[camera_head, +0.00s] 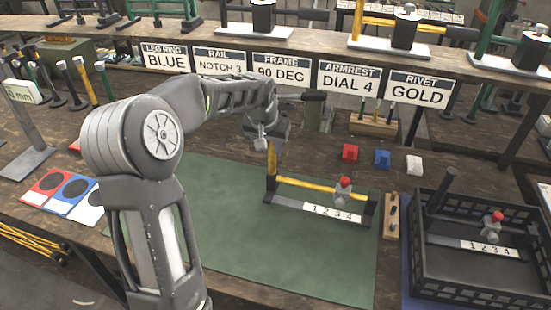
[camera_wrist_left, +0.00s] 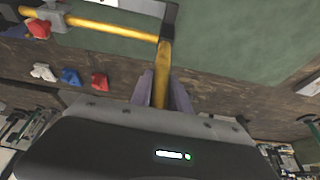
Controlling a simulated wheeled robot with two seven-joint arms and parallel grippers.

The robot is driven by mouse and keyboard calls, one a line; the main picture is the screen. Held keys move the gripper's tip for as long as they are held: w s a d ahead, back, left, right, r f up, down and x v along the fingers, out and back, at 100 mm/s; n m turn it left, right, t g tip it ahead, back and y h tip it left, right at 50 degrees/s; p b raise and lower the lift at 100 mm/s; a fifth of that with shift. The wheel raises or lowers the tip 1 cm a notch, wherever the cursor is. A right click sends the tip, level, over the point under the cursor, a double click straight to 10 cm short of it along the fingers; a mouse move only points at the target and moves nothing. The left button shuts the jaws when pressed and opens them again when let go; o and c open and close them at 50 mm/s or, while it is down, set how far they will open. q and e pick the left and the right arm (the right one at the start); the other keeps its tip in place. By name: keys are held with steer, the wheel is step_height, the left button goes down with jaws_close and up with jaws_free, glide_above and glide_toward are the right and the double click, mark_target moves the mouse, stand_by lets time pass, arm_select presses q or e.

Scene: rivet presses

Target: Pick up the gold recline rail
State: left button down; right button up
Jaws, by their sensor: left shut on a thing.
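The gold recline rail (camera_head: 308,188) lies on the green mat (camera_head: 225,215). It has a gold bar over a dark base, a strip marked 1 2 3 4, a grey slider with a red knob and a gold upright at its left end. My left gripper (camera_head: 270,142) is above that left end, shut on the gold upright. In the left wrist view the fingers (camera_wrist_left: 162,92) close around the upright, and the gold bar (camera_wrist_left: 110,29) runs off to the left. I cannot tell whether the rail's base touches the mat. My right gripper is not in view.
A black crate (camera_head: 475,288) at the right holds another strip marked 1 2 3 4 with a red knob. Red (camera_head: 350,153), blue (camera_head: 382,159) and white (camera_head: 414,165) blocks sit behind the rail. A row of signs (camera_head: 278,70) stands behind. The mat's front is clear.

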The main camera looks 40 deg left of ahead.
arm_select(q)
step_height(320, 180, up, 7)
steer(key=shift+f+b, duration=0.1)
steer(key=shift+b, duration=0.35)
stand_by(0.4)
